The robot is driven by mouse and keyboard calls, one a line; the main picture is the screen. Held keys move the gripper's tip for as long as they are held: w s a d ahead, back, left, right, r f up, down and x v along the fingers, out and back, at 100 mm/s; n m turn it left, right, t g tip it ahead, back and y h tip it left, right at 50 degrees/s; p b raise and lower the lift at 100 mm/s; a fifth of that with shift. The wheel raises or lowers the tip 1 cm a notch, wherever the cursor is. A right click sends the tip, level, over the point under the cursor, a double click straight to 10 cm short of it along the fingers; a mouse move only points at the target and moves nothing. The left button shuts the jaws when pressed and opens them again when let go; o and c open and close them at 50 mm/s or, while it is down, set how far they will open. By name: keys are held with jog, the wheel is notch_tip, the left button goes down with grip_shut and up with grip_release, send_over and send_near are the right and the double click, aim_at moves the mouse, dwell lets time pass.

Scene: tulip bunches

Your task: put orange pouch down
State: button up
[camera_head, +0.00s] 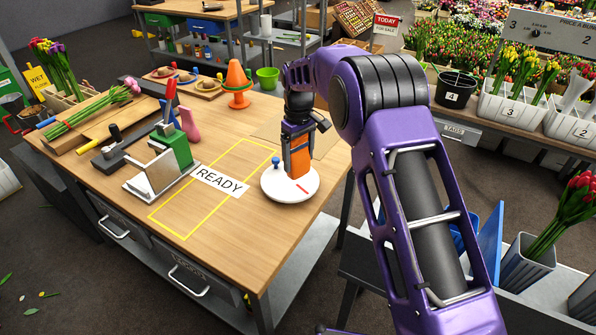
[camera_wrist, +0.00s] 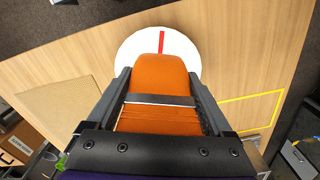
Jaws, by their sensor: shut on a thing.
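An orange pouch (camera_head: 298,158) is upright in my gripper (camera_head: 297,140), right over a round white disc (camera_head: 275,187) with a red line. In the wrist view the pouch (camera_wrist: 158,85) fills the space between the two fingers of my gripper (camera_wrist: 160,100), which are shut on its sides. The white disc (camera_wrist: 130,52) shows behind the pouch in that view. The pouch's lower end is at the disc's surface in the head view; I cannot tell whether it touches.
A yellow-outlined area with a READY sign (camera_head: 220,180) lies left of the disc. A blue knob (camera_head: 276,161) stands by the disc.

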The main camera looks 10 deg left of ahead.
aim_at(299, 170)
jog(key=shift+f, duration=2.3)
jog(key=shift+f, duration=0.15)
jog(key=o, duration=1.2)
notch_tip(299, 170, up, 12)
jog(key=shift+r, duration=0.2)
